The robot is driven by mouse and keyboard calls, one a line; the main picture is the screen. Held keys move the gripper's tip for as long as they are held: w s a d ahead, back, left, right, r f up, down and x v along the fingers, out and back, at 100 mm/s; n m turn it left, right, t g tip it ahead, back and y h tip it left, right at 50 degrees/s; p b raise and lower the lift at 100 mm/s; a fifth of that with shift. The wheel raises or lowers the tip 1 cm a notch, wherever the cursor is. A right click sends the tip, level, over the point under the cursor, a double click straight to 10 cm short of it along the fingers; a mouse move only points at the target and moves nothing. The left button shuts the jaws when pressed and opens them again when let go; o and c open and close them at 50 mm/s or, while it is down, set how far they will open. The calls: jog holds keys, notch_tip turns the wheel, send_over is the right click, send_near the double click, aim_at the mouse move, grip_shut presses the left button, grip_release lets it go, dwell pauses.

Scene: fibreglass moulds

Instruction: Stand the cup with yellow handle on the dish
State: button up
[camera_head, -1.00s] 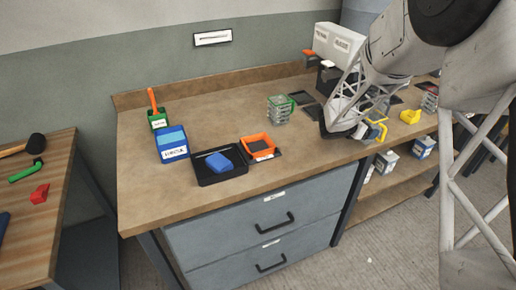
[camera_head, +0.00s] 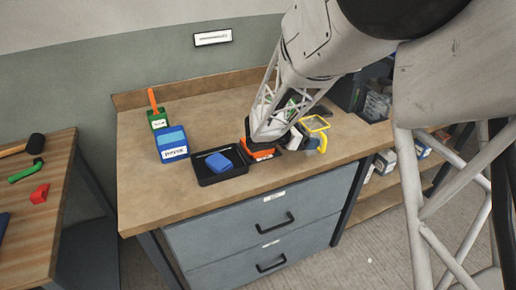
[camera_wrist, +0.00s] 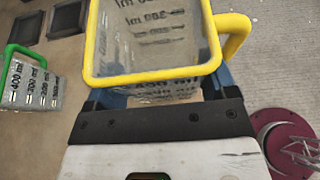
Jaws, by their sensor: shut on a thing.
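The clear cup with a yellow rim and yellow handle (camera_head: 316,126) is in my gripper (camera_head: 293,138), raised near the bench's front edge. In the wrist view the cup (camera_wrist: 155,78) stands between the two fingers of my gripper (camera_wrist: 160,92), with its open top facing the camera and its handle on the right. It has printed volume marks.
A black tray (camera_head: 207,180) with a blue block (camera_head: 219,162) lies left of the orange dish. A green-handled clear cup (camera_wrist: 32,82) stands near dark squares (camera_wrist: 68,17) on the bench.

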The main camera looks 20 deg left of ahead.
jog(key=s+a, duration=0.4)
jog(key=s, duration=0.3)
jog(key=s+a+r, duration=0.1)
jog(key=s+a, duration=0.4)
jog(key=s, duration=0.3)
jog(key=shift+w+a, duration=0.1)
jog(key=w+a, duration=0.2)
jog(key=w, duration=0.1)
jog(key=w+a, duration=0.3)
jog(key=w, duration=0.1)
jog(key=w+a+f, duration=0.1)
jog(key=w+a, duration=0.2)
jog(key=w, duration=0.1)
jog(key=shift+w+a+f, duration=0.1)
jog(key=shift+w+a, duration=0.05)
jog(key=shift+w, duration=0.05)
jog(key=shift+w+a+f, duration=0.15)
jog(key=shift+w+a, duration=0.4)
jog(key=shift+w, duration=0.2)
jog(key=shift+f, duration=1.5)
jog(key=shift+f, duration=0.25)
